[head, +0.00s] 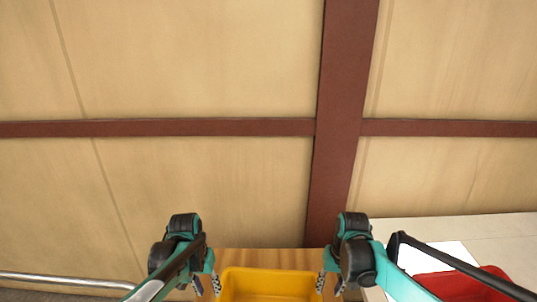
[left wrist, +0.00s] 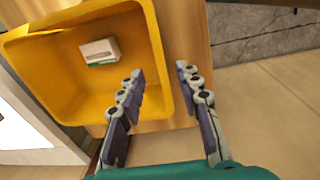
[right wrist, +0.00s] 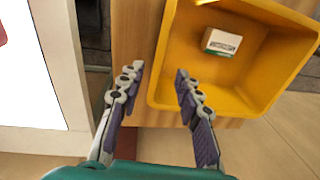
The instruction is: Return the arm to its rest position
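My left gripper (head: 206,286) is at the left side of a yellow bin in the head view. My right gripper (head: 331,286) is at the right side of the bin. In the right wrist view its fingers (right wrist: 158,83) are also apart and empty. Both grippers are over or near the bin's rim; I cannot tell their exact height.
The yellow bin (head: 265,271) stands on a wooden surface (head: 262,256). A small white and green box (left wrist: 99,52) lies in it and also shows in the right wrist view (right wrist: 221,42). A red item (head: 452,287) and a white sheet (head: 446,256) are at right.

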